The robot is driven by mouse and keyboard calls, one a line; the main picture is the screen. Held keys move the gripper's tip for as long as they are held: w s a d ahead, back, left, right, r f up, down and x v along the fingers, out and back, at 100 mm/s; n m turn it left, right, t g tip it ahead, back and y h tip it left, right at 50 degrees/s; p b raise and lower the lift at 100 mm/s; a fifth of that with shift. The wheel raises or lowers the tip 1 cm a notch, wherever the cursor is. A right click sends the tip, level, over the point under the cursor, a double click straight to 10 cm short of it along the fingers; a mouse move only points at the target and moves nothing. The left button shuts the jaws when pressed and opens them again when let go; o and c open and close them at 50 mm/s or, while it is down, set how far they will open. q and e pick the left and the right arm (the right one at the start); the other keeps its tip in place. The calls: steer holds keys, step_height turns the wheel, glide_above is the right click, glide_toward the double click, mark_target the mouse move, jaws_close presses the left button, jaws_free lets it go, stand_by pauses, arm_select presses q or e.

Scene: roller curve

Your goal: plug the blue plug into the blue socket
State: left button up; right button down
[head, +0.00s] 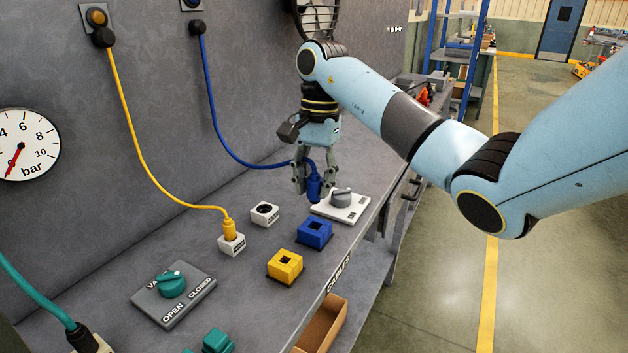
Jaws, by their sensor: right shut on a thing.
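The blue plug (314,188) hangs upright in my right gripper (313,188), which is shut on it. Its blue cable (226,143) runs from a black fitting on the wall panel down to the plug. The blue socket (314,233) is a square block with a dark square opening on top. It stands on the grey bench, in front of and below the held plug. The plug is apart from the socket, close to a white plate with a grey knob (341,198). My left gripper is not in view.
A yellow socket (285,266) stands just left of the blue one. A yellow plug (230,229) sits in a white holder, beside a white holder with a dark round hole (265,213). A valve plate (173,291) lies further left. The bench's front edge is at right.

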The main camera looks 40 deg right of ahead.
mark_target(315, 196)
steer(key=shift+d+f+b, duration=0.1)
steer(key=shift+f+b, duration=0.2)
steer(key=shift+f, duration=0.55)
steer(key=shift+f+b, duration=0.4)
steer(key=shift+f, duration=0.4)
steer(key=shift+f+b, duration=0.75)
steer(key=shift+f, duration=0.15)
steer(key=shift+f+b, duration=0.25)
steer(key=shift+b, duration=0.05)
steer(key=shift+b, duration=0.5)
steer(key=shift+f+b, duration=0.8)
steer(key=shift+b, duration=0.05)
